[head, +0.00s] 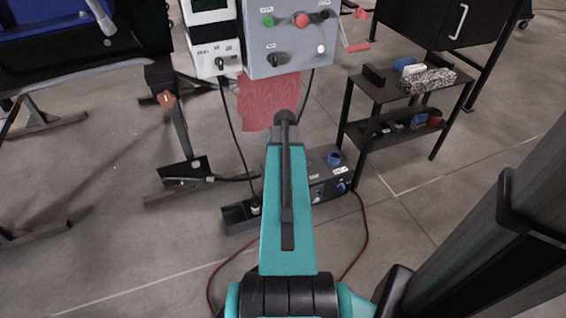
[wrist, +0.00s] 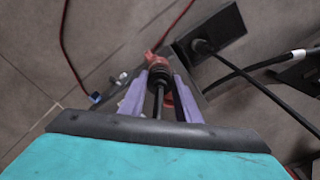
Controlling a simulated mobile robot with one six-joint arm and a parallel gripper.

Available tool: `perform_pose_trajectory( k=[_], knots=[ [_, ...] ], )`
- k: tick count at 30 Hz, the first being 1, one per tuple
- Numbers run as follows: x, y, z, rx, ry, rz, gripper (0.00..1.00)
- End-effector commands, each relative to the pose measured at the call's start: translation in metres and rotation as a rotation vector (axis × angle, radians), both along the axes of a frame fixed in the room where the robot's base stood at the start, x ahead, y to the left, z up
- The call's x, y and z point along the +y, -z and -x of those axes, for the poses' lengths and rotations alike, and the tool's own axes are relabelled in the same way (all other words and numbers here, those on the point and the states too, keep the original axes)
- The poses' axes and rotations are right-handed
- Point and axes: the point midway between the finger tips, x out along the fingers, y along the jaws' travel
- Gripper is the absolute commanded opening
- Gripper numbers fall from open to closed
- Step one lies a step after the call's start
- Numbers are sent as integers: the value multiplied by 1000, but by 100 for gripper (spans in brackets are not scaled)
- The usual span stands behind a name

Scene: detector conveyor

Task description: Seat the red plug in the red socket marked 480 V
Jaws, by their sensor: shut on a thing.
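In the wrist view my gripper (wrist: 162,75) has two lilac fingers shut on a red part with a black ring, which I take to be the red plug (wrist: 168,98). Red also shows just beyond the black ring, at the fingertips; I cannot tell whether that is plug or socket. In the head view my teal arm hides the gripper and the plug. It reaches down over a low grey box (head: 325,178) on the floor with blue fittings. The red socket and its 480 V mark cannot be made out in either view.
A black floor block (head: 238,217) with a plugged-in cable stands left of the arm; it shows in the wrist view too (wrist: 222,30). A red cable (head: 366,235) loops over the floor. A control panel (head: 288,50) stands behind, a black shelf table (head: 385,92) at right.

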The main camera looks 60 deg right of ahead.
Motion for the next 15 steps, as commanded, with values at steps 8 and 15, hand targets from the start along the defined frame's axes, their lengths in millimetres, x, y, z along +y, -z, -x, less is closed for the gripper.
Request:
perform_pose_trajectory(
  k=[8, 15],
  knots=[
    [-28, 5, -19, 0, 0, 0, 0],
    [-50, 7, -34, 0, 1, 1, 0]
  ],
)
